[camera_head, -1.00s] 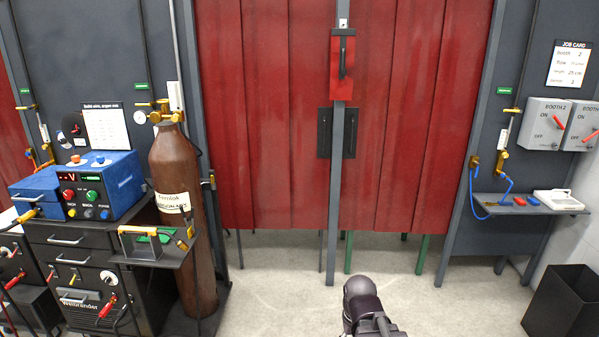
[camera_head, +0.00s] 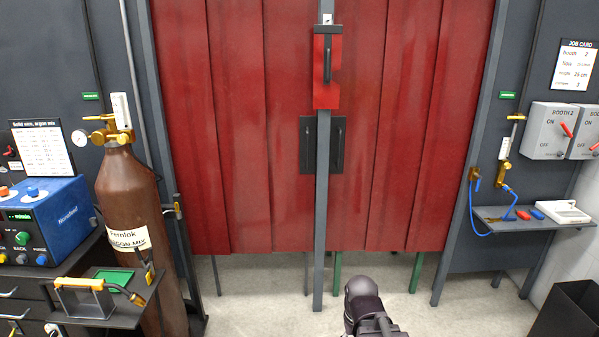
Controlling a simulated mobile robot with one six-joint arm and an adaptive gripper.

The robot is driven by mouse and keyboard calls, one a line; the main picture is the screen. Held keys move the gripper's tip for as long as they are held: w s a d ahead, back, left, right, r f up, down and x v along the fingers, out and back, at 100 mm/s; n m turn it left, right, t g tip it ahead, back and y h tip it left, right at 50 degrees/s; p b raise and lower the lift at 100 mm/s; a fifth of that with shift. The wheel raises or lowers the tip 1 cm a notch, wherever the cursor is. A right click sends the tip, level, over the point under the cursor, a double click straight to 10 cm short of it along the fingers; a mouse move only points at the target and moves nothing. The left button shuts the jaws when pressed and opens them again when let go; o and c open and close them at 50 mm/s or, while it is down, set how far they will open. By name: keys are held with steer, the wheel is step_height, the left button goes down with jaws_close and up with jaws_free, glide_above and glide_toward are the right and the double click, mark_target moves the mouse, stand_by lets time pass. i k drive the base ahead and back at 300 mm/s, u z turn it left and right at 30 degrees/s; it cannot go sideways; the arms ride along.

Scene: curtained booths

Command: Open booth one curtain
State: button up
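A red strip curtain (camera_head: 237,130) hangs closed across the middle, reaching close to the floor, in front of me. More red curtain (camera_head: 400,130) hangs right of a grey upright post (camera_head: 322,240). A red panel with a dark vertical handle (camera_head: 327,60) sits high on the post. Below it, a dark plate with a pull handle (camera_head: 337,145) spans both sides of the post. No label I can read marks either curtain as booth one. A dark rounded part of my arm shows at the bottom centre, well short of the curtain; no gripper fingers are visible.
A brown gas cylinder (camera_head: 135,230) and a cart with a blue welding unit (camera_head: 60,220) stand at left. At right are a shelf (camera_head: 505,222), a BOOTH 2 switch box (camera_head: 548,130), a job card (camera_head: 574,65) and a black bin (camera_head: 570,312). Floor before the curtain is clear.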

mark_target(354, 133)
steer(key=z, duration=0.3)
steer(key=i, duration=1.45)
steer(key=z, duration=0.3)
